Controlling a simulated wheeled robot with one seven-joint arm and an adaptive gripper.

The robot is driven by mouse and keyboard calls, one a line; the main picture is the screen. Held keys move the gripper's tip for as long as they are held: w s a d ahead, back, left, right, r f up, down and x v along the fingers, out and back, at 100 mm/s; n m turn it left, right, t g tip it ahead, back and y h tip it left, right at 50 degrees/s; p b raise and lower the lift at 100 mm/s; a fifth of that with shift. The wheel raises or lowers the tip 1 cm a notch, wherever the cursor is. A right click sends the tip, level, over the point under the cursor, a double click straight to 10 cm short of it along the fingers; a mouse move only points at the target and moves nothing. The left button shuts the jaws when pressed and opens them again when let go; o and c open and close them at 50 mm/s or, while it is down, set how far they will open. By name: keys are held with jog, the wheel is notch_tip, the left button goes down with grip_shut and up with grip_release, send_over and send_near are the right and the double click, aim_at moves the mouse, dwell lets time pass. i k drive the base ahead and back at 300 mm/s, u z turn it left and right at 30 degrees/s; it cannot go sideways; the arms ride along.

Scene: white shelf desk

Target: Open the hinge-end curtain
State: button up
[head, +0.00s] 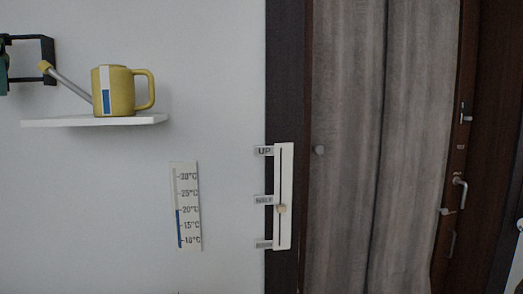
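A grey-brown curtain hangs in a dark brown frame at the right of the head view. It has a left panel (345,200) and a right panel (412,150), which meet along a dark vertical line and cover most of the opening. Which panel is the hinge-end one, I cannot tell for sure. A white slider plate (284,165) left of the curtain has UP and other labels; its beige knob (282,209) sits just below the middle label. My gripper is not in view.
Right of the curtain, dark wood carries a metal lever handle (461,182) and small fittings. A thermometer plate (186,208) is on the white wall. A white shelf (60,123) holds a yellow watering can (122,78). A dark bracket (47,60) is at far left.

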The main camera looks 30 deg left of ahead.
aim_at(350, 37)
jog(key=u, duration=0.1)
jog(key=i, duration=1)
